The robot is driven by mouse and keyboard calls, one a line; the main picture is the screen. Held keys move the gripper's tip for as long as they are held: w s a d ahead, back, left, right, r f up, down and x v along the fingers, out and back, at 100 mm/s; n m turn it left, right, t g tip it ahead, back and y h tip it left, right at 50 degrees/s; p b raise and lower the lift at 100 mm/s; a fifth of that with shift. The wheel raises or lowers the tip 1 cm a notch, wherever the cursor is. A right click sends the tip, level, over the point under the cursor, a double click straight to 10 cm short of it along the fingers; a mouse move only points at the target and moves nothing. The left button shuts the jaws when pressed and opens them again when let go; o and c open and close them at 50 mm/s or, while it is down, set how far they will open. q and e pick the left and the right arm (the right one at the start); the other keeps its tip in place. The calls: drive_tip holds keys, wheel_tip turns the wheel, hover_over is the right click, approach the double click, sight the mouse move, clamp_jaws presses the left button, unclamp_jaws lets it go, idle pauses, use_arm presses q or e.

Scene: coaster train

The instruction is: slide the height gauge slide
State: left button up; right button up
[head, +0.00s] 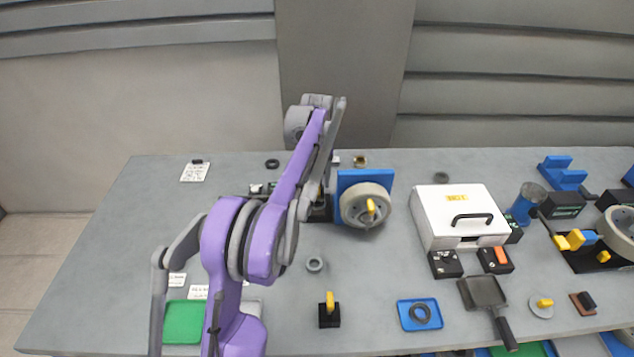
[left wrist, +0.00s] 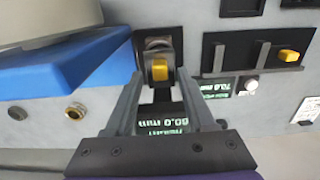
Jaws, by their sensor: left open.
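In the left wrist view a yellow slide knob (left wrist: 159,70) sits on a dark upright mount, with a grey round part just beyond it. My left gripper (left wrist: 160,80) is open, with its two fingers on either side of the knob. I cannot tell whether either finger touches it. A readout (left wrist: 168,122) below the knob, partly covered by my gripper, shows 60.0 mm upside down. In the head view my purple left arm hides the gripper and most of this spot; part of a black base (head: 321,210) shows beside the blue block. My right gripper is in neither view.
A blue block with a pale wheel (head: 366,203) stands close beside the gripper. In the left wrist view a black panel with a second yellow knob (left wrist: 289,55) and a 70.0 mm readout (left wrist: 216,88) lies to the right. A white box (head: 460,215) stands farther right.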

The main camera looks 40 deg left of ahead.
sight(317, 187)
use_arm(q)
wheel_tip(317, 187, up, 10)
drive_tip(key=shift+f+p, duration=0.15)
drive_tip(key=shift+p, duration=0.3)
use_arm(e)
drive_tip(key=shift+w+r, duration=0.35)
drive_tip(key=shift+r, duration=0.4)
